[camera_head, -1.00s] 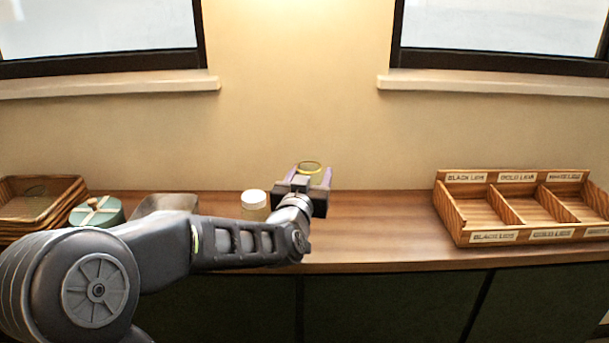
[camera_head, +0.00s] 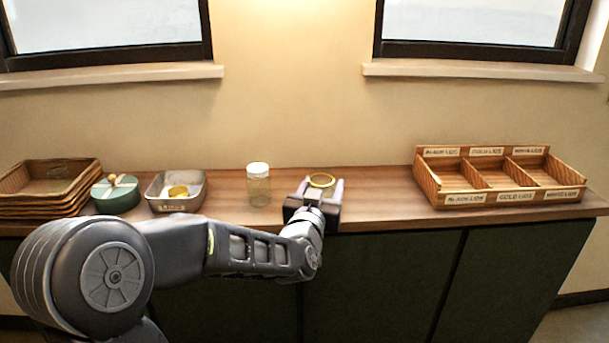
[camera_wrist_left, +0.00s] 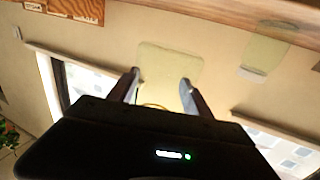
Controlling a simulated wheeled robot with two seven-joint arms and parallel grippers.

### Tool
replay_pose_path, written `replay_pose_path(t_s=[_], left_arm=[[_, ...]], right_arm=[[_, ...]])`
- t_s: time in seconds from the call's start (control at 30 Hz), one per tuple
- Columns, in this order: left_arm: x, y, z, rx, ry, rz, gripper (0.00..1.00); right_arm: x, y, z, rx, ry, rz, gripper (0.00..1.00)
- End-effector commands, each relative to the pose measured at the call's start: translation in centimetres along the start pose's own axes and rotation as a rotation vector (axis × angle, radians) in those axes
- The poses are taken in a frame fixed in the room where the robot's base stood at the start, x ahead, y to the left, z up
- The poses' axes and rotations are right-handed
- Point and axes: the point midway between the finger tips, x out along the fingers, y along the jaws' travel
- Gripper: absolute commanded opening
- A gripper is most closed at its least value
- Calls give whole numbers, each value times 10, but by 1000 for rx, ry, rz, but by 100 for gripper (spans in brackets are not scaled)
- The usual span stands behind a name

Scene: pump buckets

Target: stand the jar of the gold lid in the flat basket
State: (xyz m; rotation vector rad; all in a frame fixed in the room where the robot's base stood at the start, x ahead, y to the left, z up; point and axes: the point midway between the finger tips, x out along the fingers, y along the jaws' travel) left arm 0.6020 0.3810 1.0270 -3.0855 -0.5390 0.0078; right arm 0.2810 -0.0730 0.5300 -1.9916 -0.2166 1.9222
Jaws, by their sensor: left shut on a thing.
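My left gripper (camera_head: 322,189) is shut on a clear jar with a gold ring at its top (camera_head: 321,180). Fingers and wrist hide most of the jar in the head view. In the left wrist view its pale, see-through body (camera_wrist_left: 170,64) shows between the fingers (camera_wrist_left: 158,85). The gripper is at the counter's front; whether the jar touches the counter is unclear. A gold lid (camera_head: 178,191) lies in a metal tin (camera_head: 160,205) at the left. The flat woven basket (camera_head: 82,178), like a stack of trays, is at the far left. My right gripper is not in view.
A clear jar with a white lid (camera_head: 258,186) stands left of my gripper. A green round pot (camera_head: 117,196) stands between basket and tin. A divided wooden rack (camera_head: 430,187), labelled for black, gold and white lids, is at the right. Counter between gripper and rack is clear.

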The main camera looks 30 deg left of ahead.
Motion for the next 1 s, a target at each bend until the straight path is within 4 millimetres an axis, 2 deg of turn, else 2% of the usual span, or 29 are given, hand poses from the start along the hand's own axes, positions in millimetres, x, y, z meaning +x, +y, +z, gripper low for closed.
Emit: replay_pose_path(t_s=[0.27,0.5,0.6,0.77,1.0], left_arm=[[-6,70,64,15,-3,119,8],[-35,146,148,3,-4,279,8],[-47,164,170,-6,-1,320,8],[-55,175,184,-13,3,347,8],[-55,176,184,-14,5,347,8]], right_arm=[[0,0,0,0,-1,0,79],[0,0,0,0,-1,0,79],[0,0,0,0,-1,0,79],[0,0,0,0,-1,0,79],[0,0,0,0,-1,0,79]])
